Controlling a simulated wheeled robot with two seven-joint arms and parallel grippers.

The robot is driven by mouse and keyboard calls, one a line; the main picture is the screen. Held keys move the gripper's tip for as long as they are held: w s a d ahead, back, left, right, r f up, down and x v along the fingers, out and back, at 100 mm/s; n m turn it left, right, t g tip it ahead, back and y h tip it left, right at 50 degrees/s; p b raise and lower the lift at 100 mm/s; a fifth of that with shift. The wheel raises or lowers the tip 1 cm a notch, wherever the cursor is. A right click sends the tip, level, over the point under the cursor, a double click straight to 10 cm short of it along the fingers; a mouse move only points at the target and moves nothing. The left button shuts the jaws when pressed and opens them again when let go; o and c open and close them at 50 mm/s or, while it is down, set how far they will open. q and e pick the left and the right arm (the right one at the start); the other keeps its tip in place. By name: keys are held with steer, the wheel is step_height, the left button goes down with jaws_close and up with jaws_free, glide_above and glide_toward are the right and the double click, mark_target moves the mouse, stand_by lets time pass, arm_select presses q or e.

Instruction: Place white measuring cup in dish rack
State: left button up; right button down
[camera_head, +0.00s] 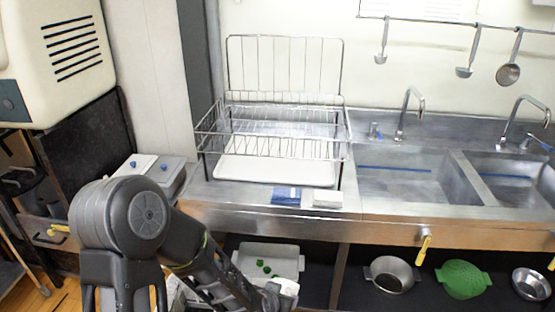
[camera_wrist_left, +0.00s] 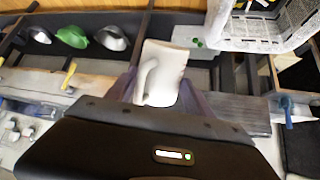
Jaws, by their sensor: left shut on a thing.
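The white measuring cup (camera_wrist_left: 163,70) is held between the fingers of my left gripper (camera_wrist_left: 155,92) in the left wrist view, with its handle on the left side. In the head view, my left gripper (camera_head: 274,292) is at the bottom centre, in front of and below the counter edge. The white cup (camera_head: 288,287) shows there only in part. The wire dish rack (camera_head: 270,145) stands on the counter at upper centre, above a white drip tray (camera_head: 275,170), and looks empty. My right gripper is not in view.
A blue cloth (camera_head: 286,195) and a white block (camera_head: 328,199) lie at the counter's front edge. Sinks with faucets (camera_head: 412,112) are to the right. A white bin (camera_head: 270,258), a colander (camera_head: 392,272) and a green colander (camera_head: 462,279) sit on the shelf below.

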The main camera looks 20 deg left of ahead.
arm_select(q)
steer(key=w+a+r+n+t+y+b, duration=0.1)
steer(key=w+a+r+t+b, duration=0.25)
steer(key=w, duration=0.55)
steer(key=w+a+r+b, duration=0.1)
steer(key=w+a+r, duration=0.2)
steer(key=r, duration=0.3)
steer(key=w+a+r+n+t+y+b, duration=0.1)
steer(key=w+a+r+b, duration=0.1)
steer(key=r, duration=0.4)
steer(key=w+a+r+b, duration=0.2)
steer(key=w+a+r, duration=0.2)
steer(key=w+r, duration=0.2)
steer(key=shift+w+r+y, duration=0.3)
steer(key=shift+r, duration=0.1)
steer(key=a+r, duration=0.1)
steer(key=r, duration=0.3)
steer(key=w+a+r+t+y, duration=0.1)
steer(key=a+r, duration=0.1)
steer(key=r, duration=0.3)
steer(key=a+r+n+t+b, duration=0.1)
steer(key=a+r, duration=0.1)
steer(key=r, duration=0.3)
steer(key=shift+w+a+t+y, duration=0.15)
steer(key=shift+w+t+y, duration=0.1)
steer(key=shift+w+y, duration=0.05)
steer(key=shift+a+r, duration=0.15)
steer(key=shift+r, duration=0.35)
steer(key=shift+t, duration=0.3)
steer(key=shift+t, duration=0.7)
